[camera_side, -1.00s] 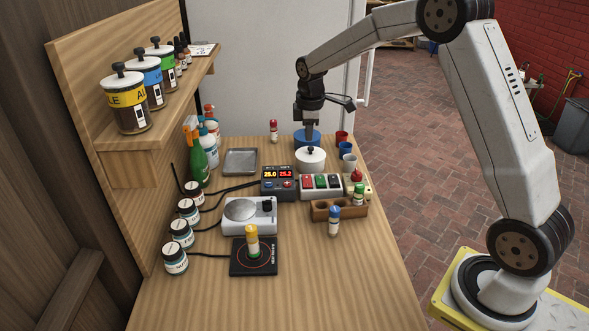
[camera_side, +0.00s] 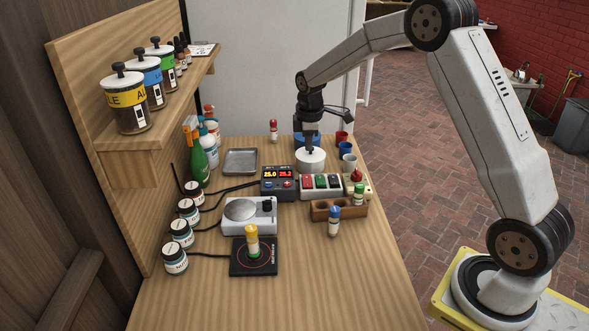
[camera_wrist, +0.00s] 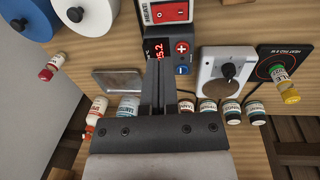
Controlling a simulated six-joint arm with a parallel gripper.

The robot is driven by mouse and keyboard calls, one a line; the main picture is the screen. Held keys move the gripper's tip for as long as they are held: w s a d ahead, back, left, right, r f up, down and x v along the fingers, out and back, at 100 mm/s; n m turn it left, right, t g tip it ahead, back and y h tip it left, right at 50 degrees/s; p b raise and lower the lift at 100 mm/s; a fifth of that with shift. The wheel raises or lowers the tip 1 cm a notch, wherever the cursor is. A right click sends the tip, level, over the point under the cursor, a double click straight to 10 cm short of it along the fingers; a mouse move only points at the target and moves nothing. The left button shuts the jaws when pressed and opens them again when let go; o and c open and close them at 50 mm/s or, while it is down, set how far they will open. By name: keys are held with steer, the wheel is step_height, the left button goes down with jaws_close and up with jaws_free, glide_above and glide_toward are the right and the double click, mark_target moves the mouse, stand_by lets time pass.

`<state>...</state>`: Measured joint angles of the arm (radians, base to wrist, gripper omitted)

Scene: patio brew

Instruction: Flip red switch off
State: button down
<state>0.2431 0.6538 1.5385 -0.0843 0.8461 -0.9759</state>
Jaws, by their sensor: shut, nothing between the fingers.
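The red switch (camera_side: 307,182) is a rocker at the left end of a grey switch box (camera_side: 320,187) in the side view. In the wrist view the red switch (camera_wrist: 168,12) is at the top edge, beside the word HEAT, partly cut off. My gripper (camera_side: 310,149) points down over the white lidded pot, behind the switch box, apart from the switch. In the wrist view my gripper (camera_wrist: 159,67) is shut and empty. Its fingers cover part of the controller (camera_wrist: 182,57) with the red digits, just below the switch. Which way the rocker is tipped is hard to tell.
The white pot (camera_side: 311,160) and a blue pot (camera_side: 299,141) stand behind the switch box. Coloured cups (camera_side: 349,161) are at the right. The front table (camera_side: 330,285) is clear.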

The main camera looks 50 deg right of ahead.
mark_target(307, 178)
steer(key=f, duration=0.7)
steer(key=w+d+f, duration=0.1)
steer(key=f, duration=0.2)
steer(key=shift+f, duration=0.2)
steer(key=shift+f, duration=0.25)
steer(key=shift+s+a, duration=0.1)
steer(key=shift+s+a+r, duration=0.25)
steer(key=shift+s+a, duration=0.15)
stand_by(0.3)
steer(key=shift+r, duration=0.1)
stand_by(0.3)
step_height(307, 178, up, 14)
steer(key=w+d, duration=0.1)
stand_by(0.6)
